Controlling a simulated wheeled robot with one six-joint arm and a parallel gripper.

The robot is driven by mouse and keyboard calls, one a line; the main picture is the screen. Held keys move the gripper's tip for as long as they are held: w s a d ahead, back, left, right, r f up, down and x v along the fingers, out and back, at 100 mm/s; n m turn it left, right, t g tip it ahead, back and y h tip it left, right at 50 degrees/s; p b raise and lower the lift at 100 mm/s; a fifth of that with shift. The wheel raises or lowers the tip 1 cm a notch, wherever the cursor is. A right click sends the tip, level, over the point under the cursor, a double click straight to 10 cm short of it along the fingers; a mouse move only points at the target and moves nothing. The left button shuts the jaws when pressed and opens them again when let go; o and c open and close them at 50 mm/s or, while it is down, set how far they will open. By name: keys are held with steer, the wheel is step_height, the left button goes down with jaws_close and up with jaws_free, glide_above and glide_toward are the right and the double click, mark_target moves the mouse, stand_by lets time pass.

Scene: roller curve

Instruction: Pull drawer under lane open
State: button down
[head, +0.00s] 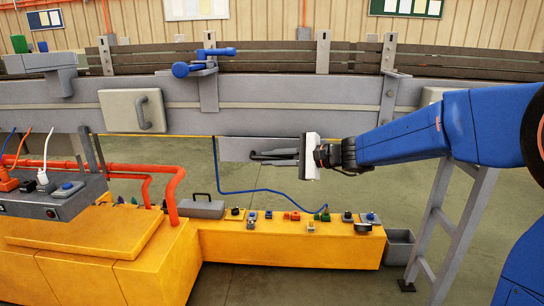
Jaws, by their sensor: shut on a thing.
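The lane (265,92) is a long grey and brown rail that runs across the picture. Under it hangs a small plain grey drawer front (235,148). My blue arm comes in from the right, and my gripper (255,157) points left in front of the drawer front. Its dark fingers are shut on the drawer handle, which is mostly hidden between them. The right part of the drawer front is behind the fingers and the white gripper body. How far the drawer stands out is hard to tell.
A beige panel with a grey handle (145,114) is on the lane's side to the left. Below stands a yellow bench (280,250) with several small coloured items and a grey box (202,206). Blue and orange lines and a grey support leg (460,215) are nearby.

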steer(key=s, duration=1.2)
steer(key=shift+s+a, duration=0.2)
steer(key=shift+s, duration=0.15)
steer(key=c, duration=2)
jaws_free()
steer(key=shift+c, duration=0.2)
steer(key=shift+d, duration=0.1)
steer(key=v, duration=1.7)
steer(key=shift+s+d, duration=0.1)
steer(key=shift+f, duration=0.1)
